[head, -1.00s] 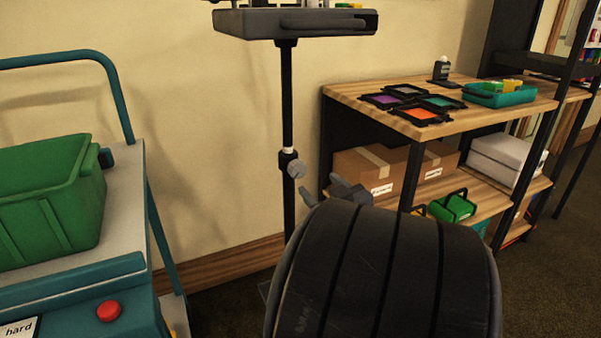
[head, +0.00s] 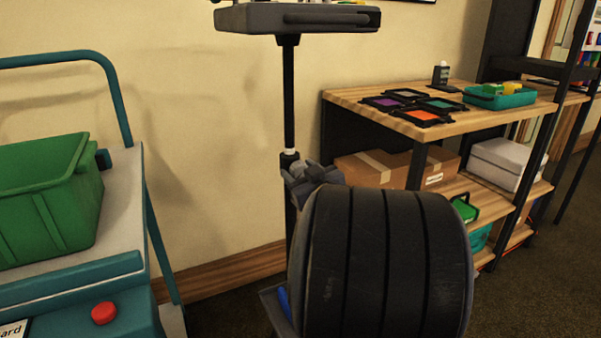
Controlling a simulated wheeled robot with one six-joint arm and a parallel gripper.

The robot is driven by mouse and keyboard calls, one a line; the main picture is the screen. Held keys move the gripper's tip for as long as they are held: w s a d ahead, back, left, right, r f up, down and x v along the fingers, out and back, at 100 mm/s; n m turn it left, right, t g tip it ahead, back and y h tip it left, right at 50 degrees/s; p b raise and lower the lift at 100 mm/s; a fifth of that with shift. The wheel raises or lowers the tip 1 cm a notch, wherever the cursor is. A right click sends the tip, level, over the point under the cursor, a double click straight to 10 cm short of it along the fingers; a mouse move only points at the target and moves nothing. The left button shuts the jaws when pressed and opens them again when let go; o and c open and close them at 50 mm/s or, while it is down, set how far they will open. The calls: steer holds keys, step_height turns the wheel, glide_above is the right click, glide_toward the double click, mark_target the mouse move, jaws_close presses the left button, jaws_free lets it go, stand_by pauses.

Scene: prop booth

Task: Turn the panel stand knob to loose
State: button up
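The panel stand is a black upright pole (head: 289,90) with a grey tray-like head (head: 290,19) on top. Its small grey knob (head: 297,167) sits on the dark collar partway up the pole, below a white ring. My gripper (head: 304,174) is at the knob, with its fingers overlapping it in the picture. The knob is partly hidden, and I cannot tell whether the fingers touch it or how far apart they are. My dark arm hides the lower right side of the stand.
A teal cart (head: 85,272) with a green bin (head: 45,195) stands at left. A wooden shelf unit (head: 345,97) at right holds coloured framed squares, a teal tray (head: 500,97) and cardboard boxes (head: 375,168). Bare wall lies between the cart and stand.

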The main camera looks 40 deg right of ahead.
steer(key=c, duration=0.8)
steer(key=shift+o, duration=0.2)
steer(key=shift+n, duration=0.3)
steer(key=n+b, duration=0.1)
steer(key=n, duration=0.3)
steer(key=shift+f, duration=0.1)
steer(key=n+b, duration=0.1)
steer(key=n, duration=0.3)
steer(key=shift+n, duration=0.4)
steer(key=n+b, duration=0.1)
steer(key=n, duration=0.3)
steer(key=shift+n, duration=0.3)
steer(key=shift+n+b, duration=0.3)
steer(key=shift+n, duration=1.5)
